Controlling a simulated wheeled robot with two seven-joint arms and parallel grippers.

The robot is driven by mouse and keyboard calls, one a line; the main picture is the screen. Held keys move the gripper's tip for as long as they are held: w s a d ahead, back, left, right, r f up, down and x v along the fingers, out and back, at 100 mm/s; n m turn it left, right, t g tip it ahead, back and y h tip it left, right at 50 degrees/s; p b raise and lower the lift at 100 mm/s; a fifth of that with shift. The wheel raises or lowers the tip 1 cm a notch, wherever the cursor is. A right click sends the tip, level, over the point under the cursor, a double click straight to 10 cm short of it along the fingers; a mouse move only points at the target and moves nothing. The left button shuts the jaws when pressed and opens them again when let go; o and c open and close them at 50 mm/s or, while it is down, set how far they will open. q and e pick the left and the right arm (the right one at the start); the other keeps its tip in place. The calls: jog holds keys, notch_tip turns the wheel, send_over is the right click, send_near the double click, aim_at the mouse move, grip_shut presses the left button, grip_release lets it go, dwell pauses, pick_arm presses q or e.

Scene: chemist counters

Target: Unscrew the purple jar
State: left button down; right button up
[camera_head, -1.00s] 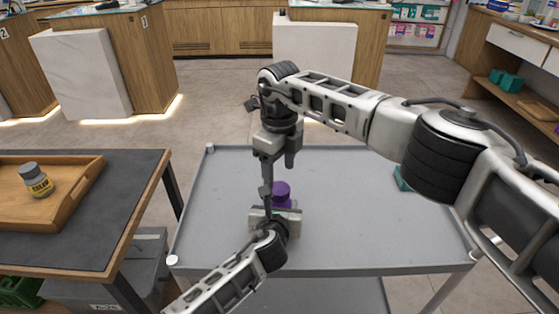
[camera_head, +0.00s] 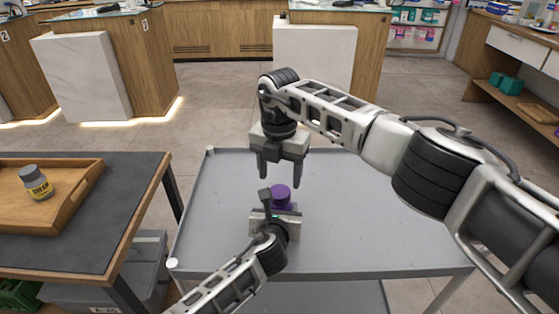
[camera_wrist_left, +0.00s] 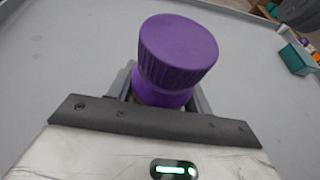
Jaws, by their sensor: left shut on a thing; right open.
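The grey cart top (camera_head: 380,225) is mostly bare around the jar. A teal box (camera_wrist_left: 298,58) shows at the far right in the left wrist view. At left, a wooden tray (camera_head: 85,180) with a grey, yellow-labelled bottle (camera_head: 36,182) sits on a dark table (camera_head: 120,225).

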aim_at(280, 191)
jog(key=shift+f, duration=2.25)
jog(key=c, duration=1)
jog(key=n, duration=0.6)
jog(key=shift+r+n, duration=0.1)
jog(key=shift+n, duration=0.3)
jog(key=n, duration=0.4)
jog(key=o, duration=1.1)
